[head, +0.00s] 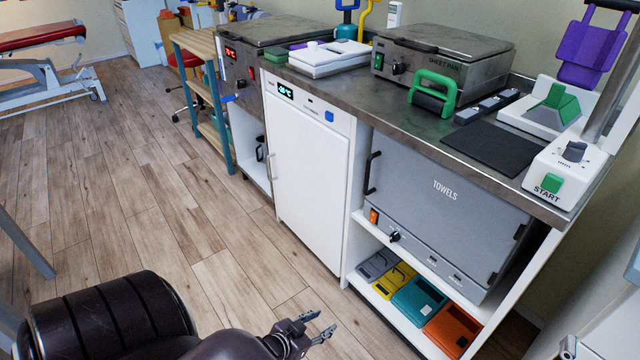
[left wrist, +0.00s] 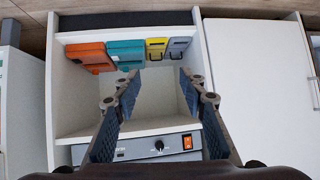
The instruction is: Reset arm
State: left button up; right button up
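My left gripper (head: 319,325) is low in the middle of the head view, in front of the counter, with its dark arm coming in from the lower left. In the left wrist view the two blue-padded fingers of the left gripper (left wrist: 158,80) stand wide apart with nothing between them. Beyond them is the open shelf (left wrist: 160,118) under the towel cabinet. The gripper touches nothing that I can see. My right gripper does not show in either view.
The grey towel cabinet (head: 440,205) sits above the shelf, which holds orange (head: 452,328), teal (head: 418,301), yellow (head: 395,279) and grey (head: 378,263) cases. Left of it stands a white fridge (head: 305,165). The wooden floor (head: 150,210) is clear at the left.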

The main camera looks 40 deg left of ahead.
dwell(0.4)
